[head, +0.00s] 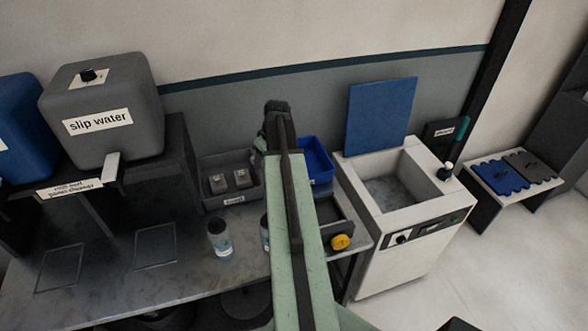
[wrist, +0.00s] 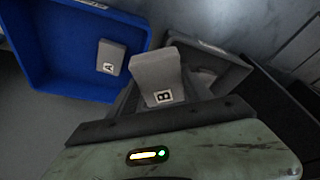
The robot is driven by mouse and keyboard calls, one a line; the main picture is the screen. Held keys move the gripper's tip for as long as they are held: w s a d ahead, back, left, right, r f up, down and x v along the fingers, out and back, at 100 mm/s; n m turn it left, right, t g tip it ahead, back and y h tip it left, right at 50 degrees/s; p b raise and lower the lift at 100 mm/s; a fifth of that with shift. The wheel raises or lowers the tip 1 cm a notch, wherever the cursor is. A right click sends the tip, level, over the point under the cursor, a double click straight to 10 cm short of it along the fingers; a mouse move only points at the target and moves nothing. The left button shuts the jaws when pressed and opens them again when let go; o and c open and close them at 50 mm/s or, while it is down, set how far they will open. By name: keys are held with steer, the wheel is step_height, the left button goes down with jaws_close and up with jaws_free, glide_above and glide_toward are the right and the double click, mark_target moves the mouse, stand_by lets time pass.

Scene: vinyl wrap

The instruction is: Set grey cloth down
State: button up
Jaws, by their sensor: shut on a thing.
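A grey folded cloth marked B (wrist: 155,72) is in my gripper (wrist: 166,97) in the wrist view. The jaws are shut on it. Another grey piece, marked A (wrist: 111,57), lies inside a blue tray (wrist: 40,70) to the left, apart from the held cloth. In the head view my gripper (head: 277,108) is at the far end of my arm, above the back of the bench. The held cloth cannot be made out there. The blue tray (head: 327,153) shows partly behind my arm.
A grey bin (head: 209,163) with two grey pieces stands left of my arm. A spray bottle (head: 220,238) stands on the bench (head: 110,285). A grey slip water tank (head: 100,110) is at left. A white sink unit (head: 385,265) is at right. The bench's front left is mostly clear.

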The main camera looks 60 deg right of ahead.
steer(key=s+d+f+n+b, duration=0.1)
steer(key=s+d+f+b, duration=0.15)
steer(key=d, duration=0.95)
steer(key=n+b, duration=0.1)
steer(key=b, duration=0.1)
glide_above(309, 167)
step_height(309, 167, down, 2)
steer(key=shift+y, duration=0.3)
step_height(309, 167, down, 11)
steer(key=b, duration=1)
steer(key=shift+d+r, duration=0.1)
steer(key=shift+r, duration=0.3)
steer(key=shift+f, duration=0.15)
steer(key=o, duration=1.5)
